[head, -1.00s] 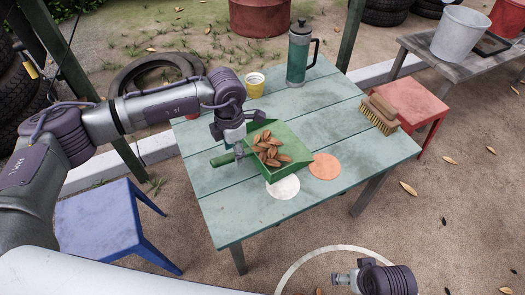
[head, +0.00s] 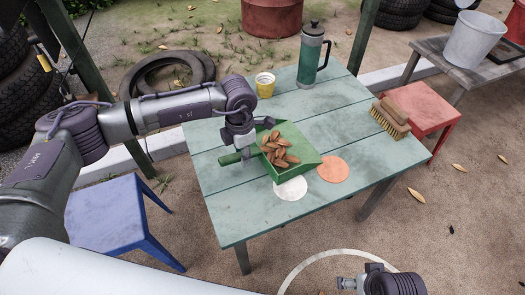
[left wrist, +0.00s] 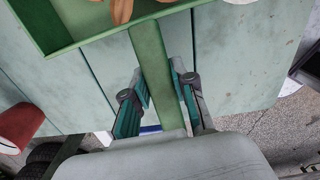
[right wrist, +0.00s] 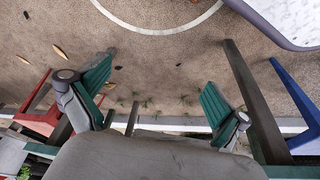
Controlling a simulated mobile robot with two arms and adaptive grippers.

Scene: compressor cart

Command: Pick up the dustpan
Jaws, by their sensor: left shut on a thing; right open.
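The green dustpan (head: 304,160) lies over the table (head: 225,207), filled with several brown leaf- or pod-like pieces (head: 279,150). Its handle points left. My left gripper (head: 238,152) is shut on this handle, which runs between its fingers in the left wrist view (left wrist: 153,70). I cannot tell whether the pan touches the tabletop. My right gripper (head: 347,283) is open and empty, low at the front, off the table. The right wrist view shows its two fingers spread apart (right wrist: 156,85) above bare ground.
A white disc (head: 290,189) and an orange disc (head: 333,169) lie beside the pan. A yellow cup (head: 265,88) and a green press (head: 311,55) stand behind it. A brush (head: 390,118) is at the right edge. Blue (head: 110,215) and red (head: 428,108) stools flank the table.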

